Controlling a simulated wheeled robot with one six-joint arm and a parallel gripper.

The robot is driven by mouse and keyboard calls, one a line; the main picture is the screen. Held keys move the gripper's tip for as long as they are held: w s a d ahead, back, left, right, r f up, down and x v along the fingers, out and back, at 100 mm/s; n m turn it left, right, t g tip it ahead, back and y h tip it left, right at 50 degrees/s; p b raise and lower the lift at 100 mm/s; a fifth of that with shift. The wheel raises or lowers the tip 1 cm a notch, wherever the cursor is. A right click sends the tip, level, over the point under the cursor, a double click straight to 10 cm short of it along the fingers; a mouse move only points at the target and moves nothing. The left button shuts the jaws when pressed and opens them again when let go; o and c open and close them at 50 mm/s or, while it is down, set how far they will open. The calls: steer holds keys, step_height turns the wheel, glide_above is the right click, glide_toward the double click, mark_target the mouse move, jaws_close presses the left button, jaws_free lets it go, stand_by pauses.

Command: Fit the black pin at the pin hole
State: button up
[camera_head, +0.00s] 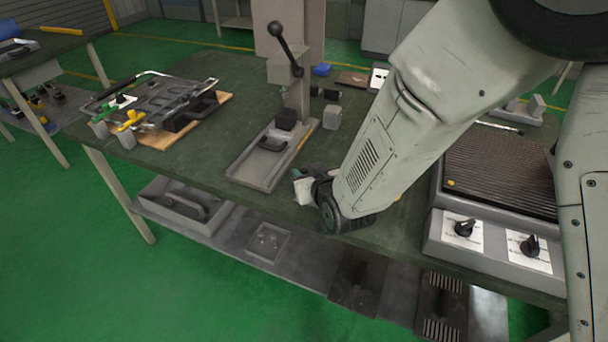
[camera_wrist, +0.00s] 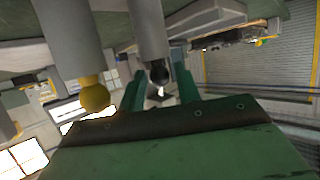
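In the wrist view, a grey cylinder (camera_wrist: 149,28) comes down from the top edge and ends in a black rounded tip (camera_wrist: 159,75), which looks like the black pin. My gripper (camera_wrist: 158,92) has its two green fingers apart, one on each side of this black tip. Gaps show beside the tip, so the gripper looks open around it and not shut on it. In the head view, my arm hides the fingers and the black pin. I cannot make out the pin hole in either view.
A second grey cylinder with a yellow ball end (camera_wrist: 94,94) stands close left of the gripper. In the head view, a lever press (camera_head: 290,75), a metal frame on a wooden board (camera_head: 158,138) and a ribbed heater with knobs (camera_head: 500,172) stand on the green bench (camera_head: 225,85).

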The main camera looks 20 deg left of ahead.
steer(key=shift+c, duration=0.3)
jaws_close()
